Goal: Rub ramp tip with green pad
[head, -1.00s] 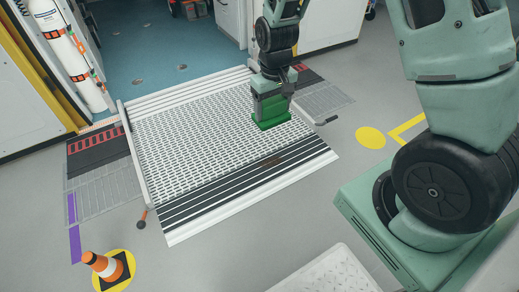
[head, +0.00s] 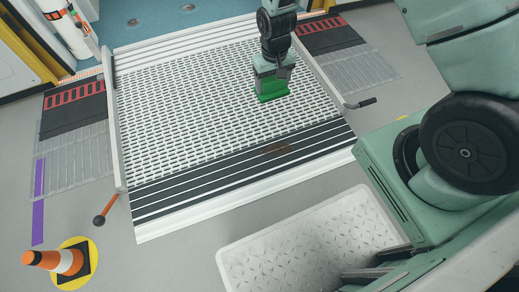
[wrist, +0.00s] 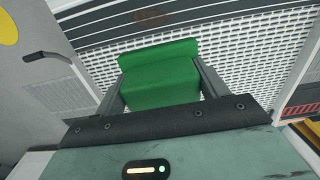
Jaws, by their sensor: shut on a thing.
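The ramp (head: 200,110) is a white perforated plate with a black-striped tip (head: 240,165) at its near edge. A brown smudge (head: 278,150) marks the tip, right of its middle; it also shows in the wrist view (wrist: 153,18). My gripper (head: 272,78) is shut on the green pad (head: 272,92), over the perforated plate, a short way beyond the striped tip. In the wrist view the green pad (wrist: 160,80) sits between the two fingers of my gripper (wrist: 160,90). I cannot tell whether the pad touches the plate.
An orange and white cone (head: 58,261) stands on a yellow disc at the lower left. A white tray (head: 225,252) lies in front. Side rails with handles (head: 106,208) flank the ramp. Grey floor (head: 180,258) is free between cone and tray.

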